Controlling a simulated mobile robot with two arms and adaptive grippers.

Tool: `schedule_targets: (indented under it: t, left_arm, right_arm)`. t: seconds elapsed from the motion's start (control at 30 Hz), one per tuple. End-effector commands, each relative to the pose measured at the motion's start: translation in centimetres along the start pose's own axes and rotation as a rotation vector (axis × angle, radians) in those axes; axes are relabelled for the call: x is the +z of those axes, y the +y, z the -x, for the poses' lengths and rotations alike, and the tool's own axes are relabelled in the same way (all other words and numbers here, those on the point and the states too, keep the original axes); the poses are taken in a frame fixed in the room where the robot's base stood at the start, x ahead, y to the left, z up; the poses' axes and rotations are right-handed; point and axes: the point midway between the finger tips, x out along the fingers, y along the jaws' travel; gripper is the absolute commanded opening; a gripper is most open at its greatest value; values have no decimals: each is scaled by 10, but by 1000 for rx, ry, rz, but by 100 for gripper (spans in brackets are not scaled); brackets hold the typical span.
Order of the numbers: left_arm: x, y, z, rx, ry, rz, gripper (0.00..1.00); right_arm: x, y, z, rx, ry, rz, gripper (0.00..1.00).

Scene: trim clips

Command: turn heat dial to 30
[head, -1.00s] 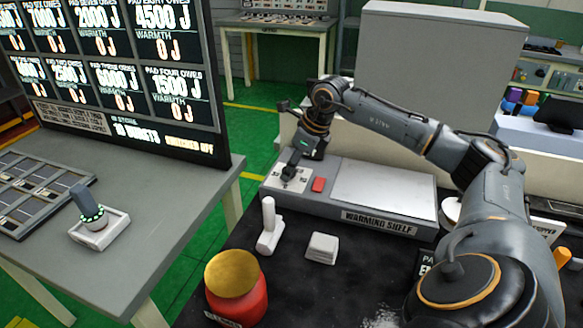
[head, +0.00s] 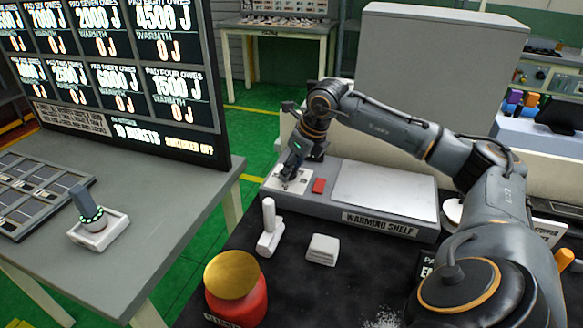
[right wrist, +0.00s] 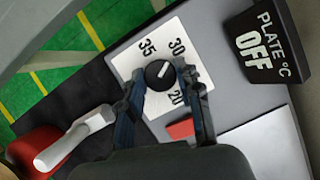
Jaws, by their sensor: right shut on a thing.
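The heat dial (right wrist: 159,74) is a small round black knob with a light pointer line, on a white plate (right wrist: 124,66) marked 35, 30 and 20. The pointer line slants to the upper right, roughly toward the 30 side; its exact reading is too small to tell. My right gripper (right wrist: 161,86) is shut on the dial, one finger on each side. Its right finger covers part of the scale. In the head view my right gripper (head: 287,176) reaches down onto the dial plate at the warming shelf's left end. My left gripper is not in view.
A red button (right wrist: 180,129) sits beside the dial. A black sign (right wrist: 262,42) reads "PLATE °C OFF". The warming shelf (head: 385,190) extends right. A white-handled tool (head: 269,230), a white block (head: 322,249) and a red jar (head: 236,292) stand in front.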

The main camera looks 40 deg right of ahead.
Motion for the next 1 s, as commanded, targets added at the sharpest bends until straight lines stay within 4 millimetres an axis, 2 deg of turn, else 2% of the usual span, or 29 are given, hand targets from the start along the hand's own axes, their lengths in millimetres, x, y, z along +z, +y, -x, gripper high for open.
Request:
schedule_targets:
  t: [0.03,0.13,0.4,0.53,0.67,1.0]
  left_arm:
    - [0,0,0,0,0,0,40]
    - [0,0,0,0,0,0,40]
    - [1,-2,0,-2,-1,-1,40]
    - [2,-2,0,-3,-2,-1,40]
    - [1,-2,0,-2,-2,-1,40]
    - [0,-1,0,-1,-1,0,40]
  right_arm:
    - [0,0,0,-1,0,0,38]
    - [0,0,0,0,0,0,57]
    - [0,0,0,0,0,0,57]
    - [1,-1,7,-1,-2,0,57]
    - [1,-1,28,-3,-3,0,57]
    - [0,-1,97,-2,-2,1,57]
